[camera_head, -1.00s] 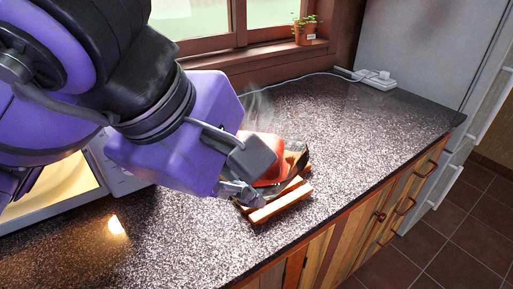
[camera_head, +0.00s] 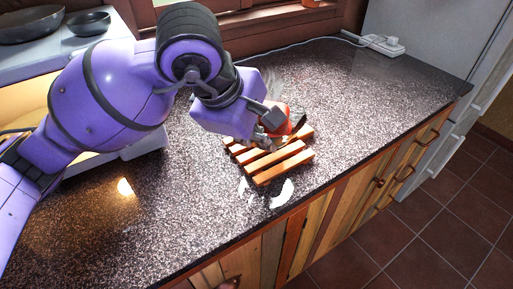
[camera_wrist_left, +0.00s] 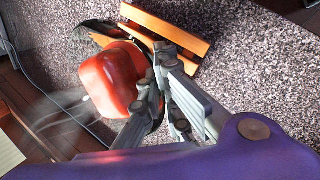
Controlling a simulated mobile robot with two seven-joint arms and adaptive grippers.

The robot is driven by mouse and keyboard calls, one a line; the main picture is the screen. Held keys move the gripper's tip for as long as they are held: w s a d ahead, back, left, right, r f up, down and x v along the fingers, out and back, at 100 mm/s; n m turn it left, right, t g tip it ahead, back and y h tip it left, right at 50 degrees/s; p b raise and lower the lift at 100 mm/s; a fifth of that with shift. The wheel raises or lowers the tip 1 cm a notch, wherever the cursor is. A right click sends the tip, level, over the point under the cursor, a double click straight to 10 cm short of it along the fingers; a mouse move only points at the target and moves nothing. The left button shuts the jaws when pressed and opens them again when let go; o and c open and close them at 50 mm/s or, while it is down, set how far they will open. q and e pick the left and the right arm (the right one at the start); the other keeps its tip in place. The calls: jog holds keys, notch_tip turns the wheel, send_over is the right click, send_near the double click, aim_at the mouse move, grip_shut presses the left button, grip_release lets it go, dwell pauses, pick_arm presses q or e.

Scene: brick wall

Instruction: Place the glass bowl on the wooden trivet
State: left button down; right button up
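The glass bowl (camera_head: 299,116) looks dark and see-through and holds a steaming red lump. It is at the back of the wooden trivet (camera_head: 283,165), partly over its slats; I cannot tell if it rests on them. In the left wrist view, the bowl (camera_wrist_left: 76,42) is beside and partly over the trivet (camera_wrist_left: 160,27). My left gripper (camera_head: 268,144) is at the bowl's near side. Its fingers (camera_wrist_left: 157,78) are close together at the rim, one in front of the red lump, and look shut on it. The contact point is partly hidden. My right gripper is out of view.
The speckled counter (camera_head: 390,110) is clear to the right, up to its front edge. A white power strip (camera_head: 383,44) with a cord lies at the back. White curved patches (camera_head: 281,194) show in front of the trivet. Pans (camera_head: 30,24) stand at the upper left.

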pick_arm(q)
jog(key=shift+w+f, duration=0.15)
jog(key=shift+f, duration=0.75)
jog(key=shift+w+f, duration=0.1)
jog(key=shift+f, duration=0.8)
jog(key=shift+f, duration=0.2)
jog(key=c, duration=2)
grip_release()
jog(key=shift+r, duration=0.3)
jog(key=v, duration=1.1)
jog(key=shift+s+a+r, duration=0.1)
jog(key=shift+s+r, duration=0.15)
jog(key=shift+r, duration=0.05)
